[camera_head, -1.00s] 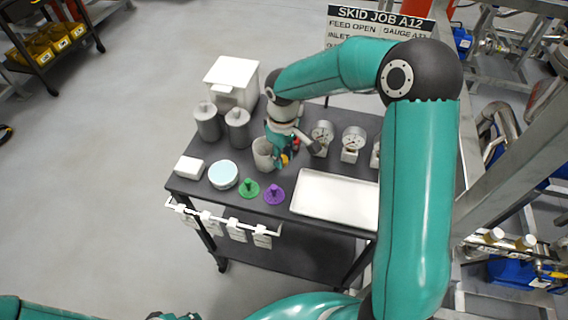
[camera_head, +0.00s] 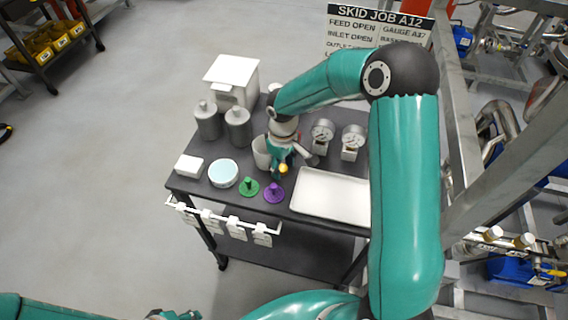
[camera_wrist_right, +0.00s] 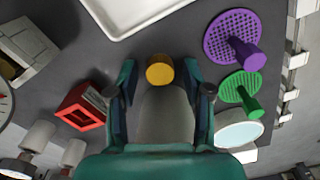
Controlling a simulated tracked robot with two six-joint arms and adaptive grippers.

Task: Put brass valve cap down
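The brass valve cap (camera_head: 283,168) is a small yellow-gold piece at the fingertips of my right gripper (camera_head: 280,160), low over the dark cart top. In the right wrist view the cap (camera_wrist_right: 159,68) shows between and just beyond the fingertips. The fingers (camera_wrist_right: 160,82) are apart, with a gap on each side of the cap. I cannot tell for sure whether the cap touches the cart top. A grey rounded shape (camera_wrist_right: 165,115) fills the space between the fingers behind the cap. My left gripper shows at most as a sliver at the bottom edge.
A white tray (camera_head: 331,196) is right of the cap. Purple (camera_head: 273,193) and green (camera_head: 249,188) pegged discs are in front. Gauges (camera_head: 352,142) are right.

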